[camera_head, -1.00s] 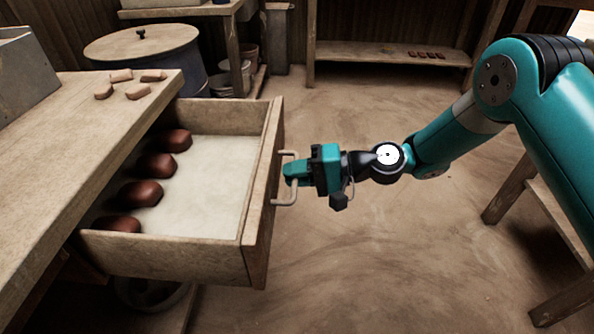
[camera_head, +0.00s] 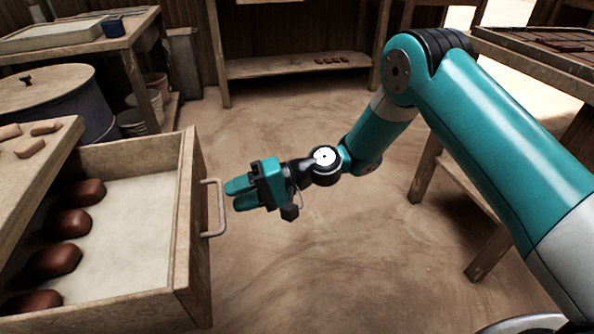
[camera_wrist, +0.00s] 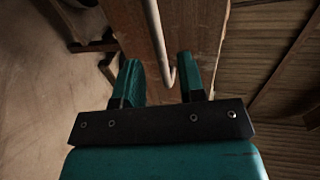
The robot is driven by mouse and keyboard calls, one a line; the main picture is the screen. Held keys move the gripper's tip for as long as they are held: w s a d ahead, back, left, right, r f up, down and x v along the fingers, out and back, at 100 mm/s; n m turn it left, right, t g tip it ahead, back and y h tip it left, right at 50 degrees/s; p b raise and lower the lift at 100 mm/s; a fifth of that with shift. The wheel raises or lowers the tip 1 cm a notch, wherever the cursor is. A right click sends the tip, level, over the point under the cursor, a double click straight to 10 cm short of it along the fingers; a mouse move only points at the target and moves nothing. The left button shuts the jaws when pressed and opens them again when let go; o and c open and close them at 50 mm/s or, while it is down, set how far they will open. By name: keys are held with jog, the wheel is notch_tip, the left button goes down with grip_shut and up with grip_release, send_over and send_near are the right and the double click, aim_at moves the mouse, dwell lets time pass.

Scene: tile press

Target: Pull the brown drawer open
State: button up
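The brown drawer (camera_head: 186,222) is pulled well out of the wooden table, at the left in the head view. Several dark brown clay lumps (camera_head: 70,222) lie in a row on its pale floor. A metal bar handle (camera_head: 217,207) is on its front. My gripper (camera_head: 232,194) is just right of the handle, its two fingers apart and clear of it in the head view. In the wrist view, the handle (camera_wrist: 160,45) shows near and between the spread fingertips (camera_wrist: 160,75), with the drawer's wooden front behind it. Nothing is held.
The wooden table (camera_head: 60,140) with small clay pieces (camera_head: 30,147) is at the left. A lidded barrel (camera_head: 70,105) stands behind it. A wooden stand (camera_head: 495,225) is at the right. The floor (camera_head: 310,250) between is clear.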

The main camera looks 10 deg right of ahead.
jog(key=p+v, duration=0.2)
jog(key=v, duration=1.1)
jog(key=shift+d, duration=0.2)
jog(key=s+a+r+n+h, duration=0.1)
jog(key=s+r+n+h, duration=0.25)
jog(key=r, duration=0.35)
jog(key=s+d+r+n+t+h, duration=0.1)
jog(key=s+d+r+h, duration=0.25)
jog(key=s, duration=0.35)
jog(key=s+d+r+h+p, duration=0.1)
jog(key=s+d+r+h, duration=0.1)
jog(key=s+r, duration=0.35)
jog(key=s+d+r+n+t+h, duration=0.1)
jog(key=s+d+r+h, duration=0.15)
jog(key=s, duration=0.55)
notch_tip(320, 180, up, 27)
jog(key=p, duration=2.8)
